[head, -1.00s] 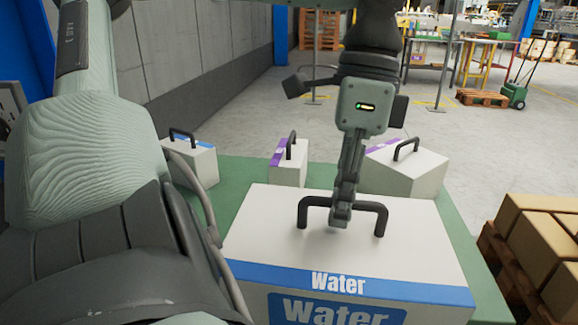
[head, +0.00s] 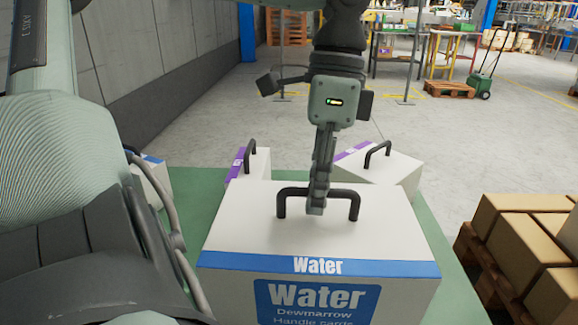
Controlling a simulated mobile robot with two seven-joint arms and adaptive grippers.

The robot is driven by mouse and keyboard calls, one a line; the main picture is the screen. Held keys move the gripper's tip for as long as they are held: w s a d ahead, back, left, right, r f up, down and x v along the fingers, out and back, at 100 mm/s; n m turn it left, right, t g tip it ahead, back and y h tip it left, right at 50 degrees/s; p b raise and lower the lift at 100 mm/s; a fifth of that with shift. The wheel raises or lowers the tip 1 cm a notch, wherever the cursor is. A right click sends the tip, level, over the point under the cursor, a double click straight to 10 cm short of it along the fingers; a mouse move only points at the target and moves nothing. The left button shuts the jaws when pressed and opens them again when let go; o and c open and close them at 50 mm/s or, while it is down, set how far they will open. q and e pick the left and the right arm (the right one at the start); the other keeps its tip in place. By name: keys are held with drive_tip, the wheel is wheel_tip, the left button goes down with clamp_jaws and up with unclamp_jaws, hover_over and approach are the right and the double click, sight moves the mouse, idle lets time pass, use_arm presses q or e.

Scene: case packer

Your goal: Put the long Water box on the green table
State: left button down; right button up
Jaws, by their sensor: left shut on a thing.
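The long Water box (head: 385,235) is white with a blue band, a blue "Water" label and a black handle on top. It is at the lower middle of the head view, over the green table (head: 190,198). My left gripper (head: 315,208) is shut on the box's handle, near its middle. The box's lower edge is out of view, so I cannot tell whether it touches the table. My right gripper cannot be made out in this view.
Behind the Water box stand a purple-banded box (head: 252,170), another purple-banded box (head: 395,170) and a blue-banded box (head: 155,178) partly hidden by my arm. Brown cartons on a pallet (head: 520,225) stand at the right. A grey wall runs along the left.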

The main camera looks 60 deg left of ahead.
use_arm(q)
drive_tip(key=shift+w+a+f+b, duration=0.35)
drive_tip(key=shift+w+a+f, duration=0.35)
drive_tip(key=shift+w+f, duration=0.8)
drive_tip(key=shift+w+a+f+b, duration=0.35)
drive_tip(key=shift+w+a+f, duration=0.3)
drive_tip(key=shift+w+f, duration=0.85)
drive_tip(key=shift+w+a+f+b, duration=0.35)
drive_tip(key=shift+w+a+f, duration=0.35)
drive_tip(key=shift+w+f, duration=0.8)
drive_tip(key=shift+s+f, duration=0.25)
drive_tip(key=shift+s, duration=0.05)
use_arm(e)
drive_tip(key=r, duration=0.1)
drive_tip(key=w+a+r+t, duration=0.1)
drive_tip(key=r, duration=0.1)
drive_tip(key=w+a+r+t, duration=0.1)
drive_tip(key=shift+a+r, duration=0.1)
drive_tip(key=shift+r, duration=0.3)
use_arm(q)
drive_tip(key=c, duration=1.9)
unclamp_jaws()
drive_tip(key=o, duration=0.3)
